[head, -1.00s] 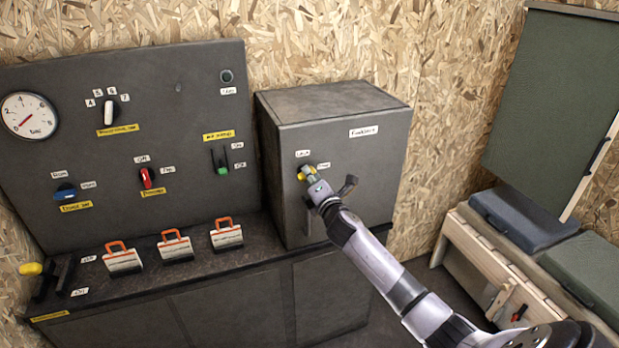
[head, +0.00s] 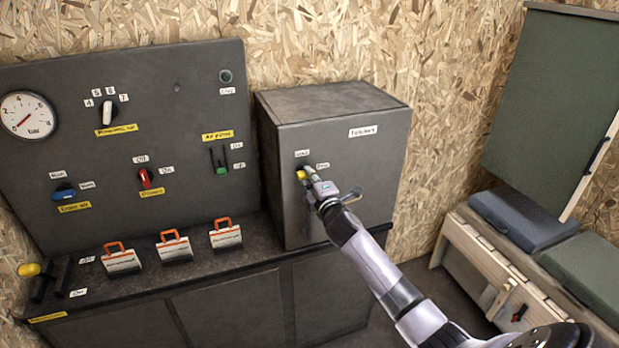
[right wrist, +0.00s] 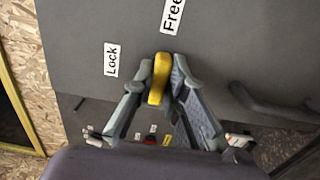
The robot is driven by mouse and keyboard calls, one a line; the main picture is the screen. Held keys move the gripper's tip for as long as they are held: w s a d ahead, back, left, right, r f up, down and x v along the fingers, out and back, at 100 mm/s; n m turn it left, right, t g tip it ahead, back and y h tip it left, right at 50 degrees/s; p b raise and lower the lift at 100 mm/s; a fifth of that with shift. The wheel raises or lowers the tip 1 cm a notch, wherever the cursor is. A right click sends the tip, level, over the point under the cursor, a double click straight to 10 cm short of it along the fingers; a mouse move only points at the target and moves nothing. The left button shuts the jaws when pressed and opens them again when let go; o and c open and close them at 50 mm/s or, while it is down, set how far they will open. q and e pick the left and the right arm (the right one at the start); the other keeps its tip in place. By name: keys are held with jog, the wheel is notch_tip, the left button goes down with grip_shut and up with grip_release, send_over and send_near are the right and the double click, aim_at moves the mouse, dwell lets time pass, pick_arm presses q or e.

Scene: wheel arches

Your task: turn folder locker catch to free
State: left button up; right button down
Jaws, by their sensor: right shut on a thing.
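The folder locker (head: 385,150) is a dark grey box on the counter. Its yellow catch (head: 301,175) sits on the front near the left edge, below the "Lock" label (head: 302,153) and left of the "Free" label (head: 322,165). My right gripper (head: 306,171) is shut on the catch. In the right wrist view, the yellow catch (right wrist: 159,80) is between the two fingertips (right wrist: 162,75). There its long side runs roughly up and down, its upper end towards the "Free" label (right wrist: 172,15); "Lock" (right wrist: 111,59) is to its left. My left gripper is out of view.
A dark bar handle (right wrist: 270,106) is on the locker front near the gripper. A dark panel (head: 60,130) with a gauge and several switches stands at left. Orange-handled items (head: 174,246) line the counter. A bench (head: 490,255) is at right.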

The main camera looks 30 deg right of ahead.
jog(key=c, duration=1.6)
grip_release()
jog(key=v, duration=1.2)
